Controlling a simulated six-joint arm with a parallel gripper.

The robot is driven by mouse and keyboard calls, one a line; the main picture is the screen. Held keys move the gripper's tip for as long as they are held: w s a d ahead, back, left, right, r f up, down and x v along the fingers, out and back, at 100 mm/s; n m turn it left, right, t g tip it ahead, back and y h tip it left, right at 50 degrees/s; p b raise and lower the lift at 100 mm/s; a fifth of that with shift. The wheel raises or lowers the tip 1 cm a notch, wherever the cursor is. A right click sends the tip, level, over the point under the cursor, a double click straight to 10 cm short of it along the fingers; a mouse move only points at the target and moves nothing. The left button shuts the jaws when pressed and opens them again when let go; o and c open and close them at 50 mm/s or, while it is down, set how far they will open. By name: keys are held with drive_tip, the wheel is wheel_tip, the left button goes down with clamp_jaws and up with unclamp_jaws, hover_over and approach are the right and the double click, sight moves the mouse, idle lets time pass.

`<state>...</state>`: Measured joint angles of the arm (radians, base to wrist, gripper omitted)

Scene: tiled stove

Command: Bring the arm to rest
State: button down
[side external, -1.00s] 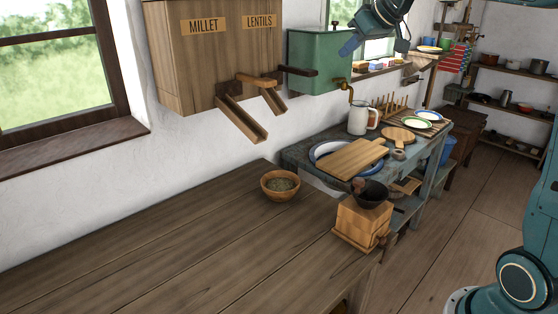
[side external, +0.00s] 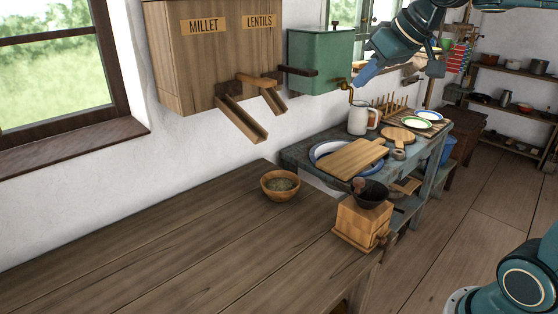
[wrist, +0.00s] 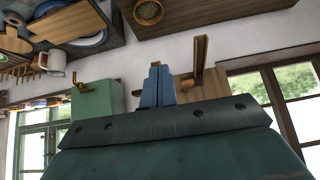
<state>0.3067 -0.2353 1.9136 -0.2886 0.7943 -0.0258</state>
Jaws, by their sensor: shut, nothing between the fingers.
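My gripper (side external: 365,76) is at the upper right in the side external view, in the air in front of the green tank's right side and above the blue side table. Its blue fingers are together and empty. In the wrist view the shut fingers (wrist: 158,85) point up the picture, between the green tank (wrist: 95,104) and a wooden chute (wrist: 200,58). They hold nothing.
The wooden dispenser (side external: 195,62) labelled MILLET and LENTILS hangs on the wall beside the green tank (side external: 318,62). A bowl of grain (side external: 280,185) and a wooden grinder (side external: 358,222) stand on the table (side external: 170,250). The table's left part is clear.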

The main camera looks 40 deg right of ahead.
drive_tip(key=s+a+f+g, duration=0.1)
drive_tip(key=s+a+f, duration=0.2)
drive_tip(key=s+f, duration=0.3)
drive_tip(key=s+a+f+g, duration=0.1)
drive_tip(key=s+f, duration=0.5)
drive_tip(key=s, duration=0.7)
drive_tip(key=shift+s+a, duration=0.25)
drive_tip(key=shift+a, duration=0.65)
drive_tip(key=shift+r, duration=0.1)
